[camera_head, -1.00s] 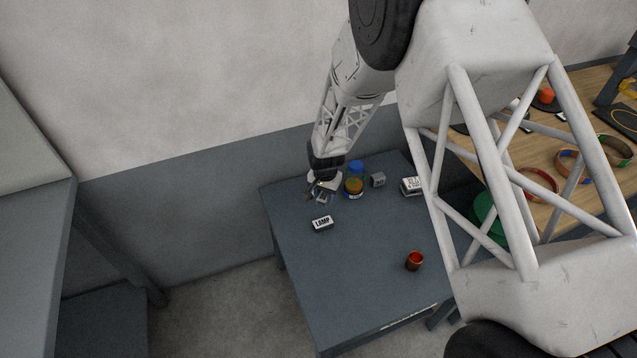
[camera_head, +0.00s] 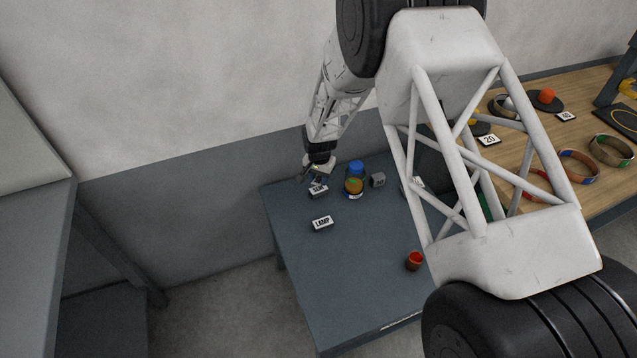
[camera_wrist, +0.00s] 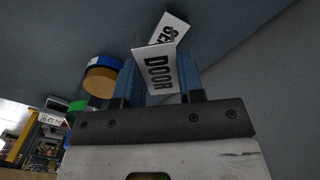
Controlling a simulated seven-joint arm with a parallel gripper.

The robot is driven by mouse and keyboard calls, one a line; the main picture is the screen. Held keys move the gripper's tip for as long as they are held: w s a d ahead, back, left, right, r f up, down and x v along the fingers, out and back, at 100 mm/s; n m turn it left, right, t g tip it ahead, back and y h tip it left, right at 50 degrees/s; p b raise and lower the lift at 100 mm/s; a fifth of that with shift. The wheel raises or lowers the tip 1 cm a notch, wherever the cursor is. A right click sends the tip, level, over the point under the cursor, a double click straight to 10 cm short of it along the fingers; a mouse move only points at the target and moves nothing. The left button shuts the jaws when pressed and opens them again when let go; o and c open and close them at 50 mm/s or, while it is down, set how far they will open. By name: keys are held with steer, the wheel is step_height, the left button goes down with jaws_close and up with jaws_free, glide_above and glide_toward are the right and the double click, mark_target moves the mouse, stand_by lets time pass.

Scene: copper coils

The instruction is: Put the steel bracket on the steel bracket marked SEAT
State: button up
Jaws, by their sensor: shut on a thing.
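My gripper (camera_head: 318,177) is over the back left part of the grey table. In the wrist view its two blue fingers (camera_wrist: 160,82) are shut on a steel bracket with a white DOOR label (camera_wrist: 157,70). Just beyond it a second white label (camera_wrist: 174,27) shows, starting with SE and partly covered by the held bracket. In the head view the bracket marked SEAT (camera_head: 318,191) lies on the table just below and in front of my gripper. The held bracket is hard to make out in the head view. I cannot tell whether the two brackets touch.
A blue-topped jar (camera_head: 355,181) stands right of the SEAT bracket, with a small grey block (camera_head: 377,180) beside it. A bracket marked LAMP (camera_head: 322,223) lies in front. A red cup (camera_head: 414,262) stands near the right edge. The table's front left is clear.

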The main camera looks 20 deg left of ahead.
mark_target(318, 177)
steer(key=shift+w+a, duration=0.25)
steer(key=shift+w, duration=0.05)
steer(key=shift+f, duration=1.8)
steer(key=o, duration=0.9)
steer(key=shift+f, duration=0.1)
step_height(318, 177, up, 12)
steer(key=shift+r, duration=0.15)
